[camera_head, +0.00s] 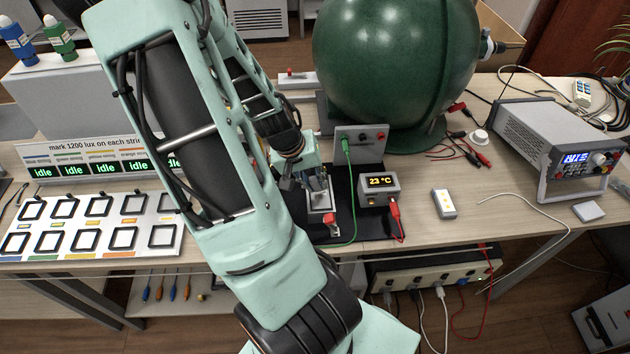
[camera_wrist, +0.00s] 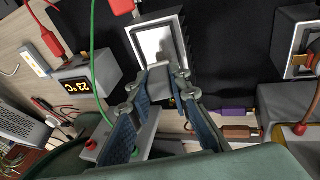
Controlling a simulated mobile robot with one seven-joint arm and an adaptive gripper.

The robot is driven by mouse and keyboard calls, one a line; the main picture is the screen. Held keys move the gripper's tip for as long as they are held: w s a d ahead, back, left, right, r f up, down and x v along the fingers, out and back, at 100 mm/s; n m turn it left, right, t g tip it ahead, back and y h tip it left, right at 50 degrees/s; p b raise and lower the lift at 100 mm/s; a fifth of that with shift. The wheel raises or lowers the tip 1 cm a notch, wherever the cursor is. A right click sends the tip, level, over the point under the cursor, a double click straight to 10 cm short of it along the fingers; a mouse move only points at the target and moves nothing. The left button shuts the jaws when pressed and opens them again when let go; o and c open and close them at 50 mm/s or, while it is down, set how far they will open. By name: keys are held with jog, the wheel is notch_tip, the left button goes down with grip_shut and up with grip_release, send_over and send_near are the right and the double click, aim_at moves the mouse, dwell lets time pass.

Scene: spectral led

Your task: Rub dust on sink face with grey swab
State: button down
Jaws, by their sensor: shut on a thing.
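The sink face (camera_wrist: 153,41) is a pale, shiny plate inside a metal frame, at the top middle of the wrist view. In the head view the sink (camera_head: 318,199) sits on a black mat, partly covered by my arm. My gripper (camera_wrist: 163,82) is shut on the grey swab (camera_wrist: 159,74), a small grey block between the fingertips. The swab is at the near edge of the sink face; I cannot tell whether it touches. Dust cannot be made out clearly.
A temperature display (camera_head: 379,188) reading 23 °C stands right of the sink. A green wire (camera_head: 354,205) and red clip (camera_head: 331,220) are close by. A large green sphere (camera_head: 395,65) stands behind. A second framed block (camera_wrist: 294,45) is at the wrist view's right.

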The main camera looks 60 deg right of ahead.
jog(key=shift+f, duration=0.3)
jog(key=shift+w+d+f+b, duration=0.1)
jog(key=shift+w+d+b, duration=0.25)
jog(key=shift+w+d, duration=0.25)
jog(key=shift+w+d+b, duration=0.35)
jog(key=shift+w+d, duration=0.05)
jog(key=shift+d, duration=0.3)
jog(key=shift+w+d, duration=0.3)
jog(key=shift+d, duration=0.05)
jog(key=shift+w+d+r, duration=0.15)
jog(key=shift+w+r, duration=0.05)
jog(key=shift+r, duration=0.05)
jog(key=s+a, duration=0.2)
jog(key=a, duration=0.1)
jog(key=shift+s+r+p, duration=0.1)
jog(key=shift+s+p, duration=0.05)
jog(key=shift+p, duration=0.25)
jog(key=shift+s+a, duration=0.35)
jog(key=shift+s, duration=0.05)
